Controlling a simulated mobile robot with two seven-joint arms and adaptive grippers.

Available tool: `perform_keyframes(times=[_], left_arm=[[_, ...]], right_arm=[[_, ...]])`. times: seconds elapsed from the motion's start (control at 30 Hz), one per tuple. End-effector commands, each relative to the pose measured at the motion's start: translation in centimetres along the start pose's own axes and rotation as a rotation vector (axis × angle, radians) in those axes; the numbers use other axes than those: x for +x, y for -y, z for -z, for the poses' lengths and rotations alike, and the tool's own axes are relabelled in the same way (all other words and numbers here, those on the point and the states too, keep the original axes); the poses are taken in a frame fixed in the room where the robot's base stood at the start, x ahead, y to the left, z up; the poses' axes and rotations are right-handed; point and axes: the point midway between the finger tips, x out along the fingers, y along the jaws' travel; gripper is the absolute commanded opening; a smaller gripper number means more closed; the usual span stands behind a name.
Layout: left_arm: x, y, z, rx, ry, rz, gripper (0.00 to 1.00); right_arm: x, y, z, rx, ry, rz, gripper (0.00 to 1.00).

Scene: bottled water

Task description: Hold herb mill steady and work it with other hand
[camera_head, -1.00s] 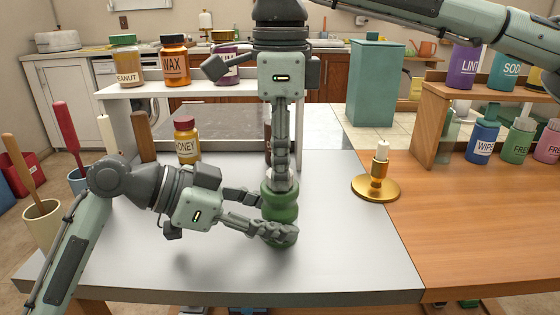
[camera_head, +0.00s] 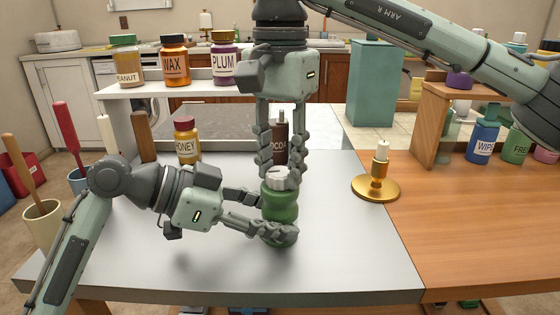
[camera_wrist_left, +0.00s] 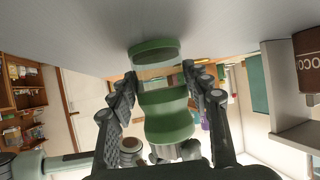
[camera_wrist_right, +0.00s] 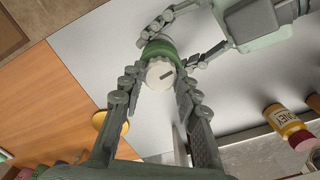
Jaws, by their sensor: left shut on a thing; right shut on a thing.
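The herb mill (camera_head: 281,206) stands upright on the grey tabletop, with a green body and a pale round knob (camera_head: 279,178) on top. The left wrist view shows a clear band between its green parts (camera_wrist_left: 167,120). My left gripper (camera_head: 272,216) comes in from the side and is shut around the mill's lower body. My right gripper (camera_head: 282,172) points straight down from above, one finger on each side of the knob, and is shut on it. In the right wrist view, the knob (camera_wrist_right: 160,73) has a dark mark on its top.
A honey jar (camera_head: 187,142) and a brown cocoa bottle (camera_head: 281,140) stand behind the mill. A brass candle holder (camera_head: 376,187) stands to the right. The front of the grey table is clear. A wooden shelf (camera_head: 432,120) with jars is at the right.

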Motion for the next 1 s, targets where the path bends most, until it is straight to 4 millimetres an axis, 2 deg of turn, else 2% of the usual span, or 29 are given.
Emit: perform_keyframes(times=[0.2, 0.5, 1.0], left_arm=[[0.03, 0.08, -0.09, -0.002, 0.002, 0.001, 0.23], [0.02, 0.1, -0.1, -0.003, 0.002, 0.002, 0.23], [0.01, 0.13, -0.11, -0.003, 0.002, 0.003, 0.23]], right_arm=[[-0.05, 0.03, -0.13, -0.194, 0.003, 0.001, 0.03], [-0.08, 0.02, -0.13, -0.389, 0.002, 0.0, 0.03], [-0.06, -0.01, -0.13, -0.492, 0.003, -0.002, 0.03]])
